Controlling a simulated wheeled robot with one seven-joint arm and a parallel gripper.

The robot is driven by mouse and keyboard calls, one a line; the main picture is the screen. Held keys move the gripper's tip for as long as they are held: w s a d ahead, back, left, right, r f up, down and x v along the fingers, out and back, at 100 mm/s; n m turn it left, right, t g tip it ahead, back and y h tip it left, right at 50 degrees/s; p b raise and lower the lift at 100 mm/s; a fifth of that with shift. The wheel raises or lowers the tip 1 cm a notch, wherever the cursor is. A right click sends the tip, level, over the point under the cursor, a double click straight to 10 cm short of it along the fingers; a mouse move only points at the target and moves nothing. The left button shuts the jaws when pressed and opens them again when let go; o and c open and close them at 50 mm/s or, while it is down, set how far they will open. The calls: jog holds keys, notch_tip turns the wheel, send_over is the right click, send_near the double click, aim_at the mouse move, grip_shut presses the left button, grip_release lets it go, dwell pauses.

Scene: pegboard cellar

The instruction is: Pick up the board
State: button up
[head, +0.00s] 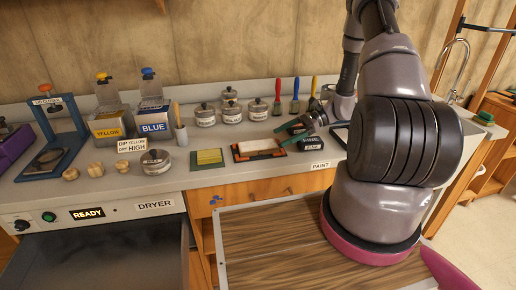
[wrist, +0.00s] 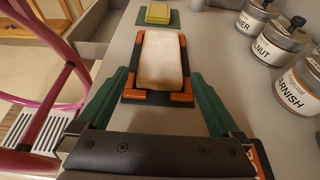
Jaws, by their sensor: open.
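A pale cream board (head: 259,146) lies flat in a dark holder with orange corners (head: 280,152) on the grey counter. In the wrist view the same board (wrist: 161,60) lies straight ahead, with the orange-cornered holder (wrist: 181,97) around its edges. My gripper (wrist: 160,77) is open and empty. Its two green fingers reach toward the near end of the board, one to either side of its line. I cannot tell their height above it. In the head view my gripper (head: 291,131) is just right of the holder, partly hidden by dark parts of my arm.
A yellow block on a green mat (head: 208,157) lies left of the holder. Several lidded tins (head: 230,111) and upright colored-handled brushes (head: 295,97) stand behind. A round tin (head: 156,161) and wooden knobs (head: 96,168) are farther left. A PAINT label (head: 320,165) marks the counter's front edge.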

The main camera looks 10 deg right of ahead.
aim_at(260, 145)
jog(key=x, duration=0.3)
jog(key=shift+a, duration=0.15)
jog(key=shift+r+x, duration=0.1)
jog(key=shift+x, duration=1.25)
jog(key=shift+r+x, duration=0.15)
jog(key=shift+x, duration=1.2)
jog(key=shift+w+a, duration=0.1)
jog(key=c, duration=1.2)
